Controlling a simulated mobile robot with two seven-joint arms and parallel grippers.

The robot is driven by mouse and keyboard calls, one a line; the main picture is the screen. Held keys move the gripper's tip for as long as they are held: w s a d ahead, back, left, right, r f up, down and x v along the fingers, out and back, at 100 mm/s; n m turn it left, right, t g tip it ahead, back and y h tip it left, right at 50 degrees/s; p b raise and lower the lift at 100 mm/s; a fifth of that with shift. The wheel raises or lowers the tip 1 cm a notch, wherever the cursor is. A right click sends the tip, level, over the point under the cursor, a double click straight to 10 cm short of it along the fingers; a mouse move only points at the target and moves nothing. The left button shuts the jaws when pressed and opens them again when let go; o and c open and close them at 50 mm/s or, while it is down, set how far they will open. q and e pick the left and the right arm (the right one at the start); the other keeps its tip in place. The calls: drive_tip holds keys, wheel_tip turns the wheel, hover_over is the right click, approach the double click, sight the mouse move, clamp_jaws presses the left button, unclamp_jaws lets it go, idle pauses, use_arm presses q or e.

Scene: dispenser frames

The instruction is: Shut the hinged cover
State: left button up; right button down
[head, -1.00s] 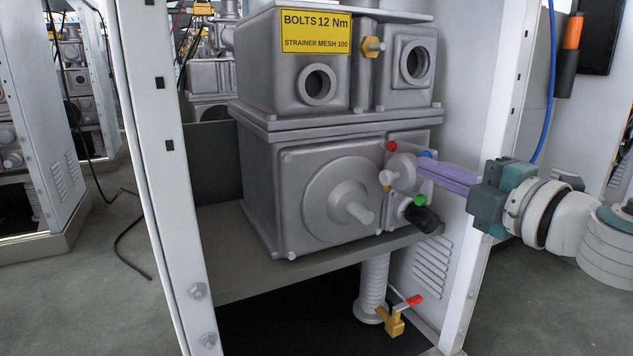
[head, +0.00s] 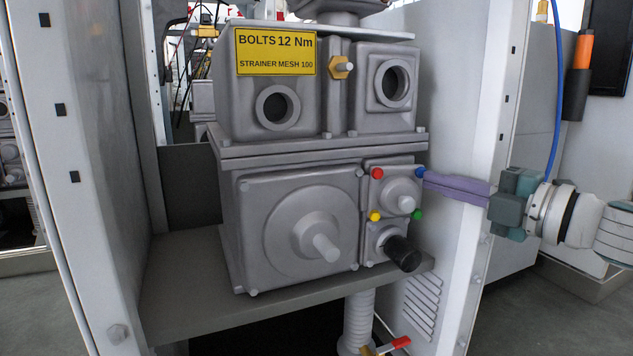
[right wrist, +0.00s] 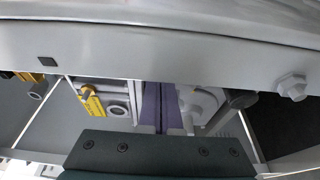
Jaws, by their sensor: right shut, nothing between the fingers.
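No hinge shows clearly. The likeliest hinged cover is a small square grey plate (head: 378,193) with a round boss and stub, on the right of the lower housing. It looks flat against the housing, but I cannot tell whether it is fully shut. Red, blue, yellow and green knobs sit at its corners. My right gripper (head: 427,177) has its purple fingers shut and empty, with the tips by the blue knob at the plate's right edge; contact is unclear. In the right wrist view the shut fingers (right wrist: 160,105) point toward grey round parts. My left gripper is out of view.
A black knob (head: 402,253) sticks out below the plate. A large round cover (head: 303,243) with a stub is to its left. The housing stands on a grey shelf (head: 190,300) between white frame posts (head: 75,140). A red-handled valve (head: 390,345) is below.

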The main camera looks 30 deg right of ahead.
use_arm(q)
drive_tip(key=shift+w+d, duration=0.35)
use_arm(e)
drive_tip(key=shift+w+d, duration=0.6)
drive_tip(key=shift+w, duration=0.1)
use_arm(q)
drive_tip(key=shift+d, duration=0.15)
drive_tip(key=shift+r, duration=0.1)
